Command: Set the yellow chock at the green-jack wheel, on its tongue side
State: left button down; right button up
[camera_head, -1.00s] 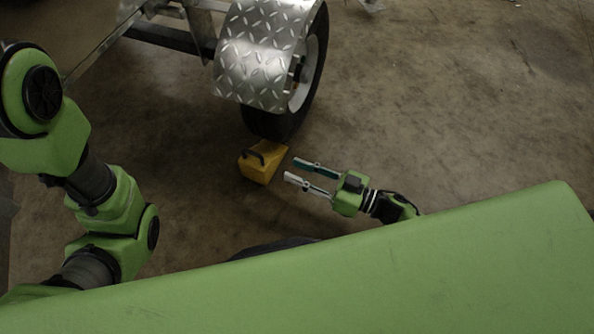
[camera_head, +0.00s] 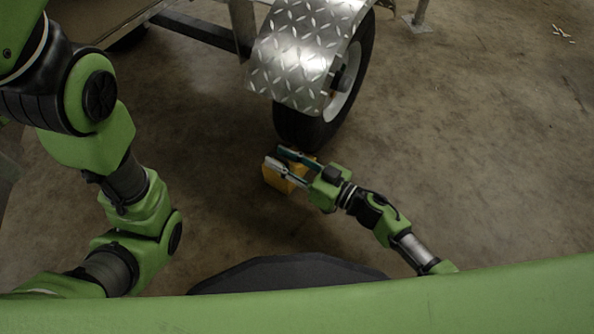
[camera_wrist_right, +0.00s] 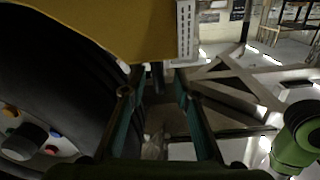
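The yellow chock (camera_head: 272,180) sits on the floor close to the near side of the trailer wheel (camera_head: 362,75); I cannot tell whether it touches the tyre. My right gripper (camera_head: 273,156) is open over the chock, its two fingers partly hiding it. In the right wrist view the chock (camera_wrist_right: 110,25) fills the top left, and the fingers (camera_wrist_right: 155,92) stand apart with a dark bar, probably the chock's handle, near their tips. The tyre (camera_wrist_right: 60,80) is at the left there. My left arm shows, but its gripper is out of view. No green jack shows.
A diamond-plate fender (camera_head: 300,60) covers the wheel's top. A trailer frame beam (camera_head: 195,30) runs to its left. A grey stand foot (camera_head: 417,22) is at the top right.

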jog(key=shift+w+a, duration=0.35)
jog(key=shift+a, duration=0.1)
grip_shut()
jog(key=shift+w+d, duration=0.1)
jog(key=shift+d, duration=0.05)
jog(key=shift+w+d, duration=0.3)
jog(key=shift+w, duration=0.1)
jog(key=shift+w+d, duration=0.3)
jog(key=shift+w, duration=0.05)
grip_release()
